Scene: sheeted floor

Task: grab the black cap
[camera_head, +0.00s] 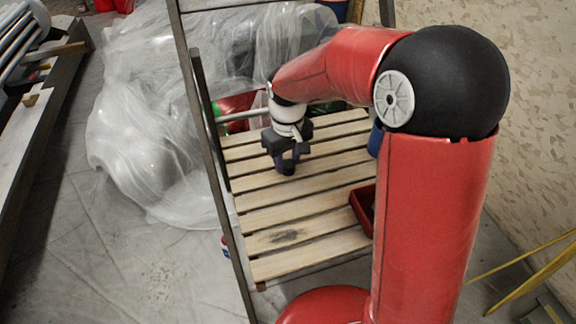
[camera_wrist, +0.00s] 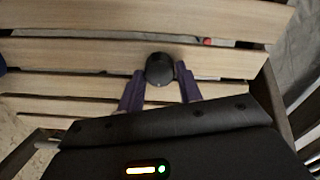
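The black cap (camera_wrist: 159,69) is a small round dark piece. In the wrist view it lies between the tips of my gripper's two purple fingers (camera_wrist: 160,80), with its far edge just beyond them. The fingers are spread to either side of it, with little or no visible gap; firm contact cannot be made out. The cap cannot be made out there, hidden by the gripper.
A red tray (camera_head: 363,208) sits on the slats at the right, partly behind my arm. Dark metal uprights (camera_head: 222,190) border the left side. Clear plastic sheeting (camera_head: 150,120) covers things at the left. The front slats are bare except for a dark stain.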

